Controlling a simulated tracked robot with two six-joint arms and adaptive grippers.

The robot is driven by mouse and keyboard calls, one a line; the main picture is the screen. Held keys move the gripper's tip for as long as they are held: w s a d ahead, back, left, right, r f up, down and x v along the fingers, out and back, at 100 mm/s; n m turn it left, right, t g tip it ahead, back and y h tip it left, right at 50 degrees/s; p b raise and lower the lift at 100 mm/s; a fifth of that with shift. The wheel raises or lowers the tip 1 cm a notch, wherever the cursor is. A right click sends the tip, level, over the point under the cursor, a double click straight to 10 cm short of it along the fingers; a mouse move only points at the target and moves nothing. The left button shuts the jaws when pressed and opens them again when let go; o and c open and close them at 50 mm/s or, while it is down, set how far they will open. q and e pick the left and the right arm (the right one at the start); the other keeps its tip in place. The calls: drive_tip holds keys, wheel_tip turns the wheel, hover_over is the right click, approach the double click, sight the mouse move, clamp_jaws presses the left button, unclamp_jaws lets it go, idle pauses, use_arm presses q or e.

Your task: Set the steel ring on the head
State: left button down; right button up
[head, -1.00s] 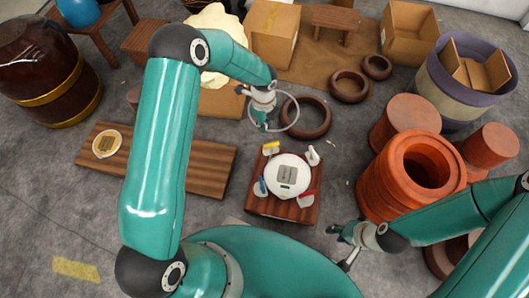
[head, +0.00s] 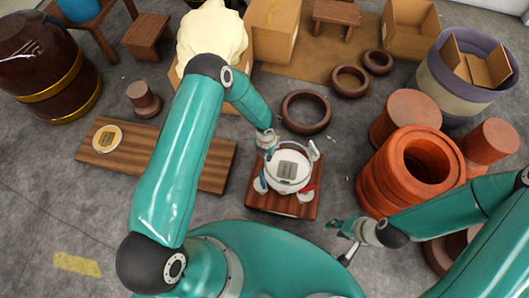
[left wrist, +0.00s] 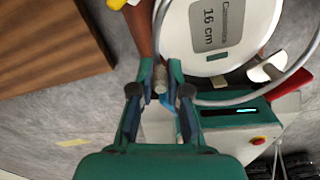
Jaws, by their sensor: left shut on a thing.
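The steel ring (left wrist: 250,97) is a thin grey hoop. The white round head (head: 288,171) with a grey label lies on a small wooden stand (head: 285,203). The ring is over and around the head's edge in the pictures; I cannot tell whether it touches. The head also shows in the left wrist view (left wrist: 222,28). My right gripper (head: 347,241) looks open and empty, right of the stand.
Small holders with a red (head: 308,193), a blue (head: 261,183) and a white piece (head: 314,151) stand around the head. A wooden board (head: 205,165) with a round disc (head: 107,138) lies left. Orange drum shells (head: 405,170) stand right. A brown hoop (head: 306,112) lies behind.

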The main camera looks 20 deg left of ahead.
use_arm(q)
drive_tip(key=shift+f+b, duration=2.45)
drive_tip(key=shift+f, duration=0.8)
drive_tip(key=shift+f+b, duration=0.1)
drive_tip(key=shift+b, duration=0.2)
drive_tip(key=c, duration=1.1)
unclamp_jaws()
drive_tip(key=shift+o, duration=0.2)
wheel_tip(320, 180, up, 12)
drive_tip(key=shift+f, duration=0.1)
